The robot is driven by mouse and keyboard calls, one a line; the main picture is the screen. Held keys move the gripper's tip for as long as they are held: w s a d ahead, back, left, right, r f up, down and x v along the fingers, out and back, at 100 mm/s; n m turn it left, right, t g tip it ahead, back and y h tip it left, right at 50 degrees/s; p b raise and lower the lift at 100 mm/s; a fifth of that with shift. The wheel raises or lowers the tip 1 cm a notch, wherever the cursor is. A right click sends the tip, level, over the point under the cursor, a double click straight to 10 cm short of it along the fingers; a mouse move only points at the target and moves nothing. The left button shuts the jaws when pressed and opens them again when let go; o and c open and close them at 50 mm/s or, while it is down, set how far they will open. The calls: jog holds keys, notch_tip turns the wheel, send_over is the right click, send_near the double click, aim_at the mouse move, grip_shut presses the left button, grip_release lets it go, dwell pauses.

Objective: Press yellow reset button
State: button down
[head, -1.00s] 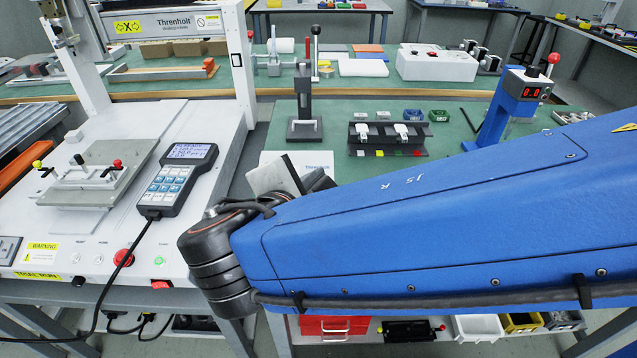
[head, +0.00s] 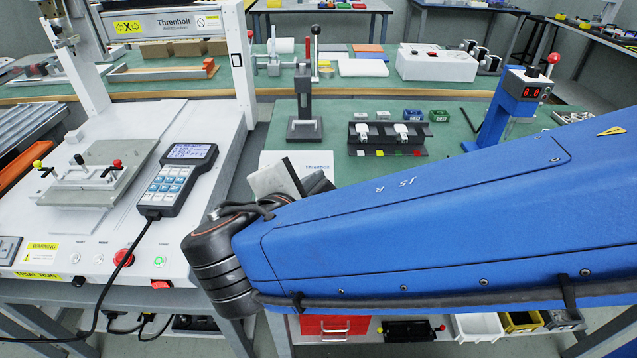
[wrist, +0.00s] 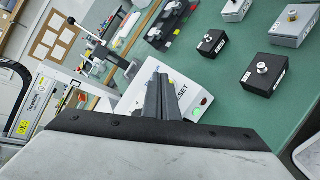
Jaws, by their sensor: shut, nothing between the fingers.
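A white box with the letters "SET" (wrist: 135,88) lies under my gripper in the wrist view, on the green bench top. A small yellow spot (wrist: 171,82), which looks like part of the yellow button, shows at the tip of the fingers and is mostly hidden by them. My gripper (wrist: 161,78) is shut and empty, its dark fingers over the box; I cannot tell whether they touch the button. In the head view a white panel with "Threnholt" lettering (head: 318,162) shows behind my gripper body, and my blue arm hides the fingertips and button.
A red light (wrist: 203,101) and a green light (wrist: 196,113) sit on the box beside the fingers. The white gantry machine (head: 215,130), with a handheld pendant (head: 178,180), is at the left. Several button boxes (wrist: 265,73) stand nearby.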

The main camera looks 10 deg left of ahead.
jog(key=shift+w+f, duration=0.15)
jog(key=shift+f, duration=0.15)
dwell(0.5)
dwell(0.4)
jog(key=shift+s+r, duration=0.3)
jog(key=shift+r, duration=0.4)
jog(key=r, duration=0.1)
jog(key=s+r, duration=0.1)
jog(key=r, duration=0.1)
jog(key=s+r, duration=0.1)
jog(key=shift+d+r, duration=0.3)
dwell(0.8)
